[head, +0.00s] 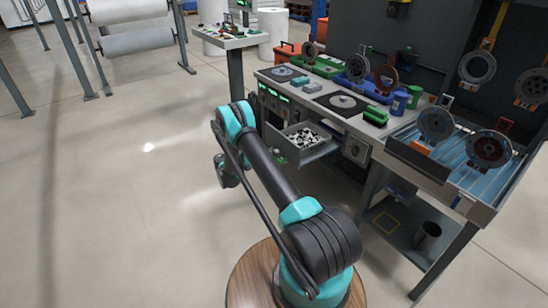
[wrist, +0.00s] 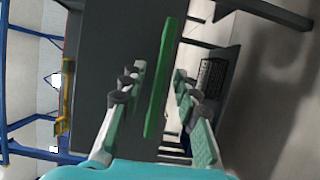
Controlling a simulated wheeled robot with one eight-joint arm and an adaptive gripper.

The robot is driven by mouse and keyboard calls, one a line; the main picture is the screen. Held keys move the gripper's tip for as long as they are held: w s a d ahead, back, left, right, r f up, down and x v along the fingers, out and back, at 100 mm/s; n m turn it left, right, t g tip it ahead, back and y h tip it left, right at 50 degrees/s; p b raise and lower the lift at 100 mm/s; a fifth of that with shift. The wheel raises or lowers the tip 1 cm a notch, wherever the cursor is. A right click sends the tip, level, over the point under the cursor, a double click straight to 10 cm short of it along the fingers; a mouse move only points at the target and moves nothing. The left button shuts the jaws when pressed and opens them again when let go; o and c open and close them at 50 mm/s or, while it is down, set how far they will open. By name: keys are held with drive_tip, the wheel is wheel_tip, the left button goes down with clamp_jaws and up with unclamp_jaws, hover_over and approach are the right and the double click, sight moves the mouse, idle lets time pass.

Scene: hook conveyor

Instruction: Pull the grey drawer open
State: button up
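The grey drawer (head: 316,154) stands out from under the workbench in the head view, with black and white pieces inside. In the wrist view a dark grey panel (wrist: 110,45), seemingly the drawer front, fills the middle and carries a long green bar handle (wrist: 160,80). My gripper (wrist: 153,88) has its fingers apart, one on each side of the green bar. Gaps show between the bar and both fingers in this view. In the head view my arm hides most of the gripper.
The workbench top (head: 310,92) holds dark plates, trays and cups. A rack with blue rollers (head: 480,175) is at its right end. A dark bin (head: 427,235) stands on the lower shelf. The floor (head: 110,200) to the left is clear.

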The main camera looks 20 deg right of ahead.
drive_tip(key=a, duration=1.1)
drive_tip(key=shift+w+a, duration=0.15)
drive_tip(key=shift+w, duration=0.1)
drive_tip(key=d+r+n+t+y, duration=0.1)
drive_tip(key=d+r+y, duration=0.15)
drive_tip(key=r, duration=0.35)
drive_tip(key=d+r+n+y, duration=0.1)
drive_tip(key=d+r+y, duration=0.1)
drive_tip(key=d+r, duration=0.3)
drive_tip(key=s+d+r+t+y, duration=0.15)
drive_tip(key=s+r+y, duration=0.25)
drive_tip(key=s+r, duration=0.5)
drive_tip(key=s+a+t+y, duration=0.1)
drive_tip(key=s+a+y, duration=0.1)
drive_tip(key=s, duration=0.8)
drive_tip(key=s+a+f+m+y, duration=0.1)
drive_tip(key=s+y, duration=0.3)
drive_tip(key=s, duration=0.6)
drive_tip(key=s+a+t+y, duration=0.1)
drive_tip(key=s+a+y, duration=0.1)
drive_tip(key=s, duration=0.8)
drive_tip(key=shift+s+a+f+t+y, duration=0.15)
drive_tip(key=shift+a+f+t+y, duration=0.15)
drive_tip(key=shift+y, duration=0.45)
